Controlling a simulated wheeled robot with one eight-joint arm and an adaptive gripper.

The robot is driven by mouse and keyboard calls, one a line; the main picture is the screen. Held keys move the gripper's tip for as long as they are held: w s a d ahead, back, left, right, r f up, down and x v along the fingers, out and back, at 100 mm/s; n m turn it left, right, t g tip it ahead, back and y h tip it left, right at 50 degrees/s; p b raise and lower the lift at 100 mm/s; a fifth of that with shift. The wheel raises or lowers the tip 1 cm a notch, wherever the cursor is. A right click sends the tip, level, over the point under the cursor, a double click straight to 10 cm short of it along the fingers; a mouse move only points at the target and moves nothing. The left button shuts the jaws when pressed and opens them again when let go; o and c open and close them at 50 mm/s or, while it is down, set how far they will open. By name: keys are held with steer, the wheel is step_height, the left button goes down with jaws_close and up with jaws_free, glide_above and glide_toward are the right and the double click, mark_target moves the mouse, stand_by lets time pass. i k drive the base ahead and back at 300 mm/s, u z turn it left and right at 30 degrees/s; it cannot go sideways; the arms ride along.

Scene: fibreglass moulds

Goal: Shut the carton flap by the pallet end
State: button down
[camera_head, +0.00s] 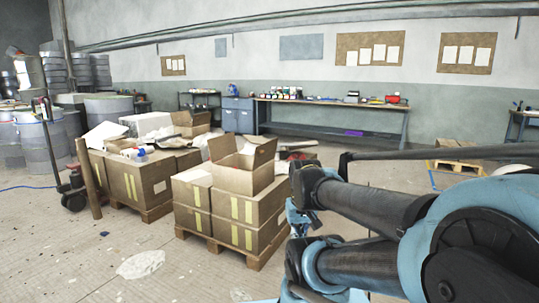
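An open-topped brown carton (235,181) sits on stacked closed cartons (238,234) with yellow strips, on a wooden pallet (258,259) at the middle of the head view. One flap (222,147) stands up at its left back. Another flap (264,154) stands up at its right. The inside of the carton is mostly hidden. My blue and black arm fills the lower right, and its folded links pass close to the right edge of the stack in the picture. I cannot make out my gripper's fingers.
Grey drums (44,142) stand at the far left. A workbench (335,104) runs along the back wall. The floor in front is clear apart from a pale patch (141,264).

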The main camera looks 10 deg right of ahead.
mark_target(265, 153)
steer(key=z, duration=0.05)
steer(key=i, duration=1)
steer(key=u, duration=0.05)
